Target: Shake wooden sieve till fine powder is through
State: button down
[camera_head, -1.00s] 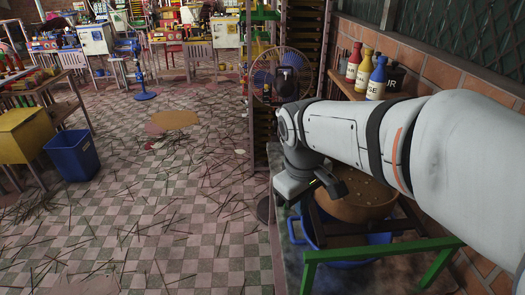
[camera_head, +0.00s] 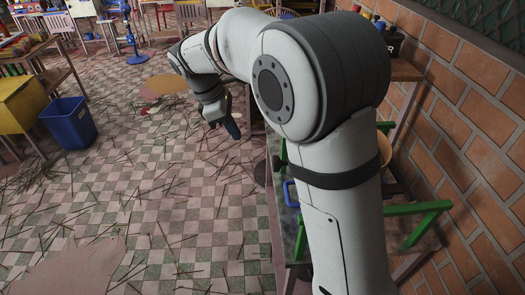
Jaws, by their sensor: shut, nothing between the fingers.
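The wooden sieve (camera_head: 385,150) is mostly hidden behind my arm; only a tan-brown edge shows to the right of it. I cannot see the powder or what lies in the sieve. A green stand bar (camera_head: 418,208) sticks out right of my arm, and a bit of the blue basin (camera_head: 290,193) shows to its left. My gripper (camera_head: 230,128) is shut and empty, pointing down over the tiled floor, left of the stand and apart from the sieve.
A brick wall (camera_head: 470,130) runs close along the right. A blue bin (camera_head: 68,123) and a yellow box (camera_head: 22,103) stand at the left. The tiled floor (camera_head: 150,200) between is open, strewn with thin sticks. Bottle tops (camera_head: 367,15) show on the shelf behind my arm.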

jog(key=d+f+p, duration=0.2)
jog(key=d+f, duration=0.5)
jog(key=f, duration=0.2)
jog(key=shift+d+f, duration=0.15)
jog(key=shift+d, duration=0.25)
jog(key=shift+s, duration=0.2)
